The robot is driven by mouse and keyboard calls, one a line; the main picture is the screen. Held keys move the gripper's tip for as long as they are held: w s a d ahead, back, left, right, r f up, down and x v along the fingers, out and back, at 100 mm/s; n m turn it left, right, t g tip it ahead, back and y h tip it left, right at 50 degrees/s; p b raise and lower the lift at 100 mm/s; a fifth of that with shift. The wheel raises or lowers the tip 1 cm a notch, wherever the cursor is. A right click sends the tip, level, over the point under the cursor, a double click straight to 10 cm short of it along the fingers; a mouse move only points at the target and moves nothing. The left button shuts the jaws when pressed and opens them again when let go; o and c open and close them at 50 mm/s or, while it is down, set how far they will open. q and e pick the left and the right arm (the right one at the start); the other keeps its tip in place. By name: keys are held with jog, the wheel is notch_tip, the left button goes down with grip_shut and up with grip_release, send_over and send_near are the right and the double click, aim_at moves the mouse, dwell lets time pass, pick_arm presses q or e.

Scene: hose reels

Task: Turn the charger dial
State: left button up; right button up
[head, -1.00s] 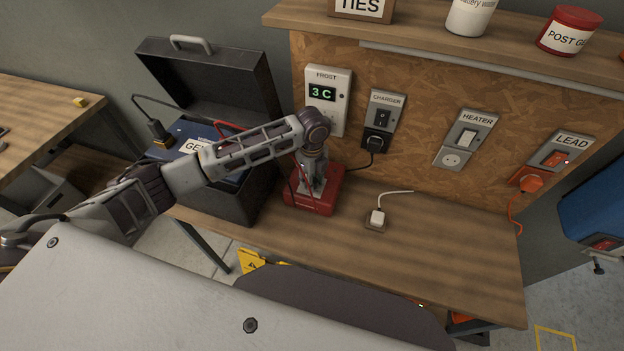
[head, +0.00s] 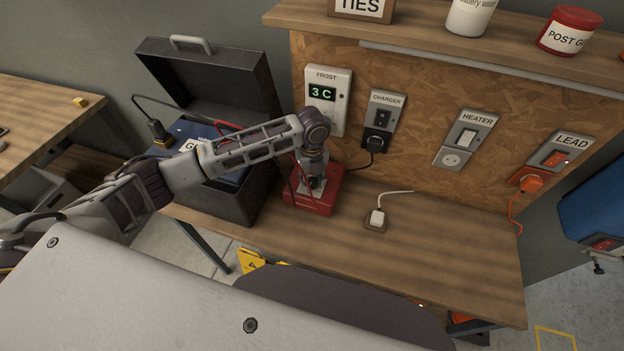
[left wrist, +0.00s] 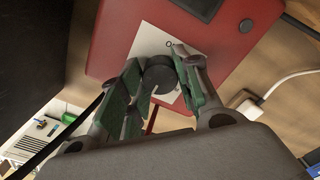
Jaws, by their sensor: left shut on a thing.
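The red charger (head: 327,199) stands on the workbench below the wall panel. It also shows in the left wrist view (left wrist: 213,35), with a white label plate and a dark round dial (left wrist: 158,74) on its face. My left gripper (left wrist: 164,86) is shut on the dial, one finger on each side of it. In the head view my left gripper (head: 315,184) reaches down over the charger and hides the dial. Marks on the label are mostly covered by the fingers. My right gripper is not in view.
An open dark box (head: 245,203) with a blue battery stands just left of the charger. A white plug (head: 376,218) lies on the bench to the right. The charger switch (head: 383,117) and a black plug are on the wall behind. The bench's right side is clear.

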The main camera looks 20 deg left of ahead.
aim_at(312, 181)
pick_arm(q)
jog(key=shift+w+r, duration=0.1)
jog(key=o, duration=1)
notch_tip(312, 181, up, 12)
dwell(0.4)
dwell(0.6)
